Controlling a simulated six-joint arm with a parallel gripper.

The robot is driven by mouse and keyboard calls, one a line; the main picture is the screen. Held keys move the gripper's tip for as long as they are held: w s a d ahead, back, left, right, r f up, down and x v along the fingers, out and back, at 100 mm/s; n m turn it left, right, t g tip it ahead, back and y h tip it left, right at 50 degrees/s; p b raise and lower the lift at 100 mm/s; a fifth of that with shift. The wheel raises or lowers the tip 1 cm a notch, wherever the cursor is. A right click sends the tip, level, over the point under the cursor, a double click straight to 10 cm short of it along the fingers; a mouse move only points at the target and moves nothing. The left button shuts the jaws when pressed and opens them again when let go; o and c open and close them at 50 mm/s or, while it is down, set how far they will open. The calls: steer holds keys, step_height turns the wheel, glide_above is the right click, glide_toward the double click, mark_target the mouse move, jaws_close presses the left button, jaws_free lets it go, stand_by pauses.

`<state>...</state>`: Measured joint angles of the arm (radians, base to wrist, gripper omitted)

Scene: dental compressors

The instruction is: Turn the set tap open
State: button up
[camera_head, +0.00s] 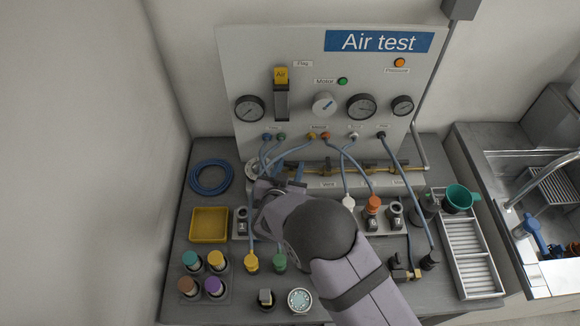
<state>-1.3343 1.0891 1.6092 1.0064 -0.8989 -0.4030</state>
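A brass pipe with valves (352,167) runs along the foot of the grey test panel (300,75). Labels sit below it; one seems to read "Work", and I cannot read a "Set" label. The set tap cannot be made out clearly. My gripper is at this left end, close to the panel foot. Its fingertips are small and partly covered by my arm, so I cannot tell whether they touch anything.
Blue hoses (297,148) hang from the panel ports around my gripper. A yellow tray (209,225), a coiled blue hose (210,177) and several capped bottles (216,261) stand left. A teal cup (459,197) and a metal rack (468,252) stand right, beside a sink.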

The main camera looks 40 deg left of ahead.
steer(key=shift+w+d+n+g+y+b, duration=0.2)
steer(key=shift+n+g+y+b, duration=0.4)
steer(key=shift+n+y+b, duration=0.4)
steer(key=shift+n+g+y+b, duration=0.3)
steer(key=shift+n+g+b, duration=0.1)
steer(key=shift+b, duration=0.1)
steer(key=shift+r, duration=0.1)
steer(key=o, duration=1.1)
steer(key=shift+c, duration=0.2)
steer(key=shift+s+d, duration=0.1)
steer(key=shift+s, duration=0.05)
steer(key=b+v, duration=0.2)
steer(key=v, duration=0.5)
